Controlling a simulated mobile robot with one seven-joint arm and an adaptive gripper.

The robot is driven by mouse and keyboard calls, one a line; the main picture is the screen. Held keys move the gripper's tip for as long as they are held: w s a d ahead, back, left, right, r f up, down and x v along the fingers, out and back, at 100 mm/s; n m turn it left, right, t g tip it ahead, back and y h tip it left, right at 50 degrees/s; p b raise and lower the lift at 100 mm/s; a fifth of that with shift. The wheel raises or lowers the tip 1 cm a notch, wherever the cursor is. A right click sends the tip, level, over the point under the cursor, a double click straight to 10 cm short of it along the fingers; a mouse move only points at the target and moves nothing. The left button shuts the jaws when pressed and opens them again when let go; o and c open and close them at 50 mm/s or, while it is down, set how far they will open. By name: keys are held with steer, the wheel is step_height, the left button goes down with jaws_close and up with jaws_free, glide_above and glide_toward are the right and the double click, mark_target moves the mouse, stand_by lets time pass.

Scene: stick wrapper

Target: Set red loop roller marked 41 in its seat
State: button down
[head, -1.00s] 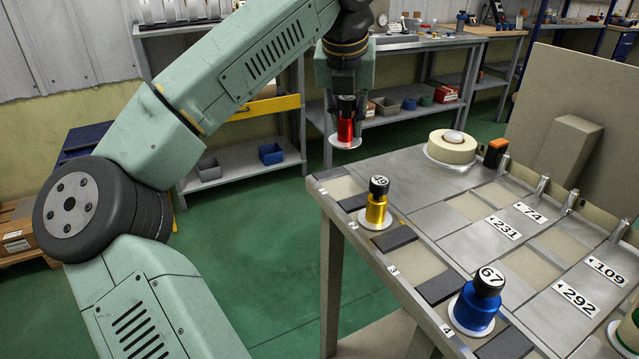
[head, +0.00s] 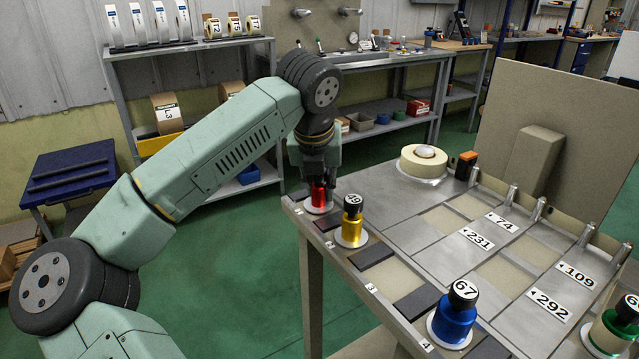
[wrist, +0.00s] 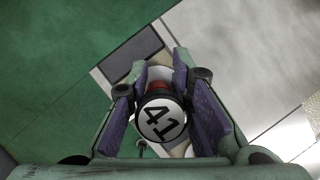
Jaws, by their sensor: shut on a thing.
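The red roller (head: 318,196) with a white base disc is at the far left corner of the machine table, at the head of the row of rollers. Its cap, marked 41 (wrist: 161,121), shows between the fingers in the wrist view. My gripper (head: 316,172) is shut on it from above. The base disc is at the table edge; I cannot tell whether it is fully down in a seat. The yellow roller (head: 352,226) stands upright just right of it, and the blue roller marked 67 (head: 454,318) stands nearer the front.
Dark pads (head: 371,257) lie along the table's left edge between rollers. A green roller (head: 613,330) is at the right edge. A cream roll (head: 423,162) and an upright panel (head: 555,130) stand at the back. The number plates (head: 478,240) lie flat on the grey top.

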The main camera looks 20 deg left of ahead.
steer(key=shift+f, duration=0.25)
steer(key=c, duration=1.4)
jaws_free()
steer(key=shift+r, duration=0.1)
steer(key=shift+c, duration=0.2)
steer(key=shift+r, duration=0.25)
steer(key=v, duration=1.2)
steer(key=shift+d, duration=0.15)
